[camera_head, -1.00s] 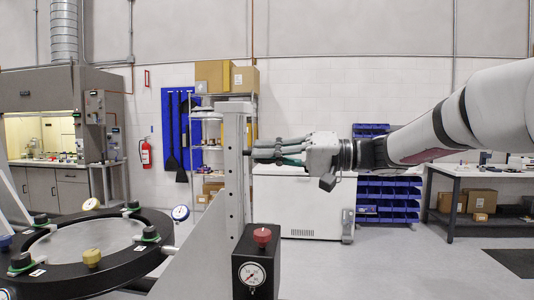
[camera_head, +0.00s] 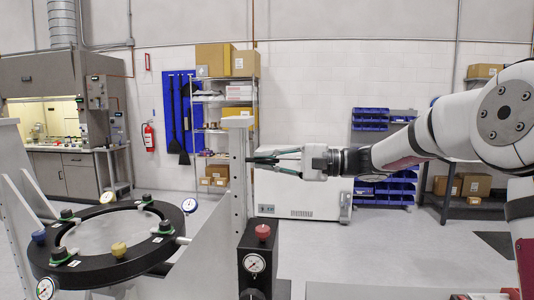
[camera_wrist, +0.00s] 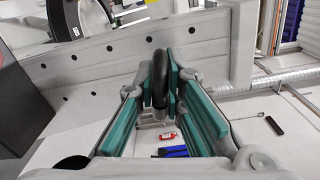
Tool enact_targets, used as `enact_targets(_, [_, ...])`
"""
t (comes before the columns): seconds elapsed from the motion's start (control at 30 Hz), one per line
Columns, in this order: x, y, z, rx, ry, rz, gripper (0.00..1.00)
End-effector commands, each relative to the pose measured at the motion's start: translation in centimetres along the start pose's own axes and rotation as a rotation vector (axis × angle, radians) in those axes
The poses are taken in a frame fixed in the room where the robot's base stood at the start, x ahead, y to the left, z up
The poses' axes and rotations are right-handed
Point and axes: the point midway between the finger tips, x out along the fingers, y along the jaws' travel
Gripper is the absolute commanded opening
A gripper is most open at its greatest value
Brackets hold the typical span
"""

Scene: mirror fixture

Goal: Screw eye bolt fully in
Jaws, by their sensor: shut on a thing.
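In the head view my gripper (camera_head: 258,158) reaches left to the right side of the grey upright (camera_head: 238,180) of the mirror fixture. The upright's holed face (camera_wrist: 90,68) also shows in the wrist view. How deep the bolt sits cannot be told.
A black round mirror mount (camera_head: 112,258) with knobs and gauges stands at lower left. A black box (camera_head: 257,262) with a red knob and gauge stands below my gripper. A white cabinet (camera_head: 300,197) and blue bins (camera_head: 385,190) stand behind.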

Motion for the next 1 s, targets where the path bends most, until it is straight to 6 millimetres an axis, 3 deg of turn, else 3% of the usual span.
enact_targets(1.0, [-0.09, 0.02, -0.06, 0.937, 0.001, 0.002, 0.0])
